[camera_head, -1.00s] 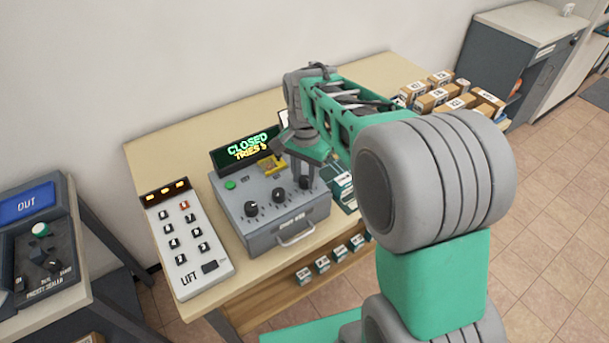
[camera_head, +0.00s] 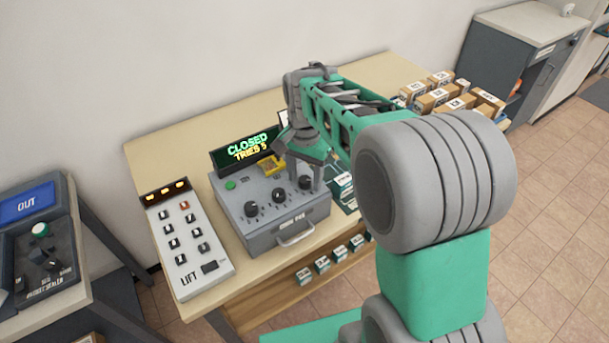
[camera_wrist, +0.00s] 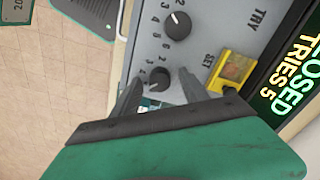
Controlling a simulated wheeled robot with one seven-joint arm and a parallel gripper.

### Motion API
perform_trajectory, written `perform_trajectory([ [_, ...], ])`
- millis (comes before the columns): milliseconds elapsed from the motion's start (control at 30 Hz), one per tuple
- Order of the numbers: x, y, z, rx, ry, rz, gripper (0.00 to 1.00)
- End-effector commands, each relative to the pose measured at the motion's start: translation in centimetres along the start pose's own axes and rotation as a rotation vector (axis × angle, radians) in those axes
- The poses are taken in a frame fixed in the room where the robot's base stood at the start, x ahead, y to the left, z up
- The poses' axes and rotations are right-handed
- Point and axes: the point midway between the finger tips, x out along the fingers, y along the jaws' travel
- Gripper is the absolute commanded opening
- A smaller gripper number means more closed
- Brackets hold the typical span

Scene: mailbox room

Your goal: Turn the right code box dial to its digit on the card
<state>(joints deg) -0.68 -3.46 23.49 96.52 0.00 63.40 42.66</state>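The grey code box (camera_head: 262,215) stands on the table with three black dials on top. Its right dial (camera_head: 305,182) lies between the two fingers of my gripper (camera_head: 305,180). In the wrist view the right dial (camera_wrist: 159,77) shows between the spread fingertips (camera_wrist: 159,78), with a gap on each side. My gripper is open and holds nothing. The middle dial (camera_head: 279,195) and left dial (camera_head: 251,209) are free. The display (camera_head: 247,146) reads CLOSED, TRIES 5. A white item (camera_head: 284,119) behind the arm is mostly hidden; I cannot tell if it is the card.
A yellow part (camera_head: 273,166) sits on the box top near the SET label. A LIFT keypad (camera_head: 190,240) stands at the left of the box. Small cartons (camera_head: 440,97) stand at the table's far right. The back left of the table is clear.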

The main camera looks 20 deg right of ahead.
Motion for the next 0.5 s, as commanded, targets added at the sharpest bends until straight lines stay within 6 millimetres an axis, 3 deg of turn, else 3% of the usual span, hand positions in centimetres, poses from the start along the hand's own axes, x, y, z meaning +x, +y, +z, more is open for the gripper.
perform_trajectory([
  [267, -0.8, -0.1, -0.1, 0.0, 0.002, -0.002, 0.52],
  [500, -5.5, -0.1, -0.1, 0.0, 0.003, -0.003, 0.52],
])
